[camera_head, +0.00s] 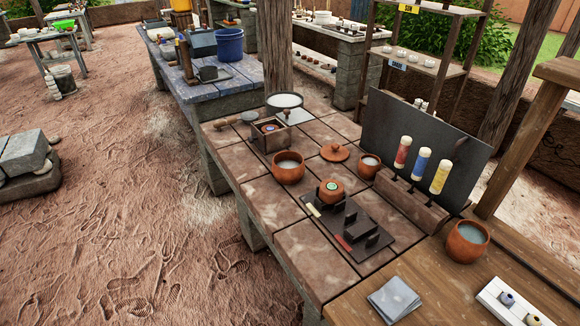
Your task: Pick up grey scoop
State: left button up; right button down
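The grey scoop (249,117) seems to be the small grey-headed tool with a brown handle at the far left end of the tiled table (270,205). It lies beside a square metal box (270,135) with an orange round thing inside. Its handle points left, toward the table's edge. It is small in this view, so its shape is hard to make out. Neither of my grippers shows in the head view.
A round pan (285,101) stands behind the box. Clay bowls (288,167), a lid (335,152), a dark rack (347,222) and an upright dark panel (422,140) with colored bottles crowd the table. A wooden post (277,45) rises behind. Open dirt floor lies left.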

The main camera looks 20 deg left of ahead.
aim_at(248, 117)
jog(key=i+j, duration=0.2)
jog(key=i+j+z, duration=0.15)
jog(key=j, duration=0.3)
jog(key=i+j, duration=0.25)
jog(key=i+j+z, duration=0.1)
jog(key=j, duration=0.3)
jog(key=i+j+z, duration=0.1)
jog(key=i+j, duration=0.3)
jog(key=j, duration=0.35)
